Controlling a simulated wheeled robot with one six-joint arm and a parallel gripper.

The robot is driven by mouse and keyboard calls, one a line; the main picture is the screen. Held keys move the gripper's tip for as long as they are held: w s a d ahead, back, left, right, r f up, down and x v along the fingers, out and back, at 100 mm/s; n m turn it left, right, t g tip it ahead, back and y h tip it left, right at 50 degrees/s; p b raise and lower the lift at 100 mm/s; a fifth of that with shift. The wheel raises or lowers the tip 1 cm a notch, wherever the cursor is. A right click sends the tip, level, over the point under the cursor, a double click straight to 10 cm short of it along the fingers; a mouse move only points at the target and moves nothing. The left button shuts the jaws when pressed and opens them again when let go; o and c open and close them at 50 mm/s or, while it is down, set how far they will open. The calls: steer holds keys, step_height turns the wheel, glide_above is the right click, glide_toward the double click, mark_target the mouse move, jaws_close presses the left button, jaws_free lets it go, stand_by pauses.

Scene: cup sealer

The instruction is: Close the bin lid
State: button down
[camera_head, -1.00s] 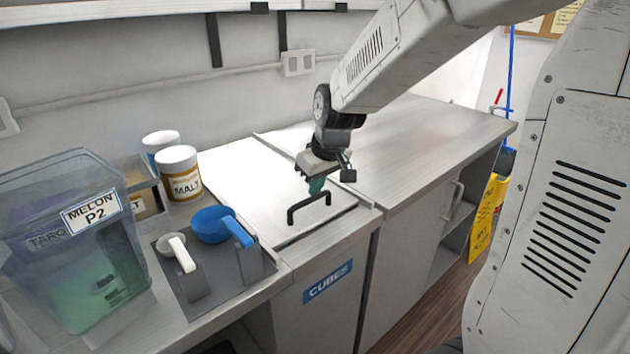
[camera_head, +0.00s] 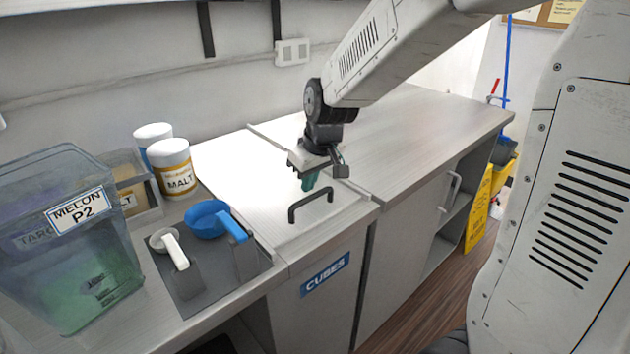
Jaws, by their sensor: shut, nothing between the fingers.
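The bin lid (camera_head: 245,170) is a pale panel set in the counter above a cabinet front marked CUBES (camera_head: 325,275). It lies flat and looks about level with the counter around it. A dark bar handle (camera_head: 311,204) stands up near its front edge. My gripper (camera_head: 309,184) points down over the lid with its green fingers together and empty. It is just behind the handle in the picture; I cannot tell whether the fingertips touch the lid. Part of the lid's right side is hidden by my gripper.
A clear bin labelled MELON P2 (camera_head: 68,240) stands at the left. A blue scoop (camera_head: 208,222) and a white scoop (camera_head: 171,246) rest on a grey holder. A MALT jar (camera_head: 174,170) stands behind. The counter to the right (camera_head: 420,130) is clear.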

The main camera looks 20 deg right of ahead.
steer(key=shift+w+a+r, duration=0.2)
steer(key=shift+w+r, duration=0.05)
steer(key=shift+w, duration=0.45)
steer(key=v, duration=0.9)
steer(key=shift+s+r, duration=0.2)
steer(key=shift+r, duration=0.05)
steer(key=s+d+f+m+g+h, duration=0.1)
steer(key=s+m+g, duration=0.1)
steer(key=s, duration=2.3)
steer(key=shift+s+f+m, duration=0.2)
steer(key=shift+m, duration=0.4)
